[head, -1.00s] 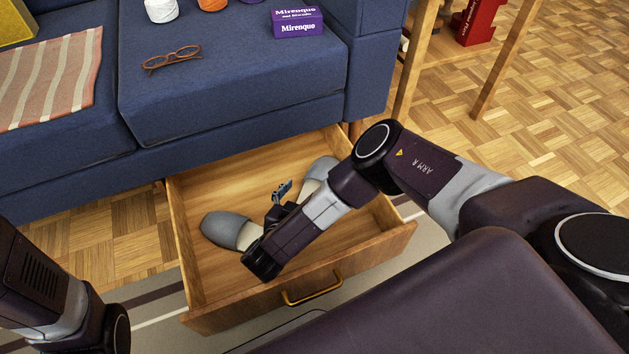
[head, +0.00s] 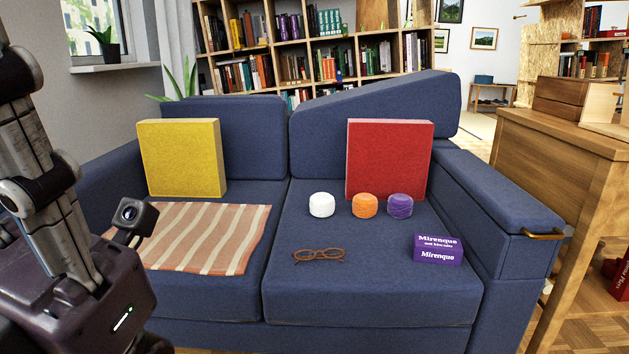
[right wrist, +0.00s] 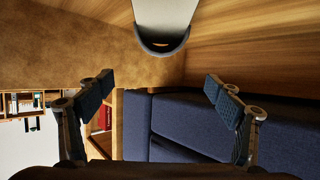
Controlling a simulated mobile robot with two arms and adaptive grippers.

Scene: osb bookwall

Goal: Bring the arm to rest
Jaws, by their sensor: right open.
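My right gripper (right wrist: 160,78) is open in the right wrist view, its two fingers apart with nothing between them. Past the fingertips, at the top, is the rounded end of a grey and pale slipper (right wrist: 162,38). Wooden drawer surfaces (right wrist: 235,50) surround it. The right arm does not show in the head view. My left arm (head: 85,250) stands at the left edge of the head view, with a small camera on it. Its fingers are not visible.
The blue sofa (head: 240,300) fills the middle. On it are a striped cloth (head: 215,235), brown glasses (head: 318,255), white, orange and purple yarn balls (head: 400,206), a purple box (head: 438,250), and yellow (head: 183,160) and red (head: 390,160) cushions. A wooden desk (head: 560,150) stands right.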

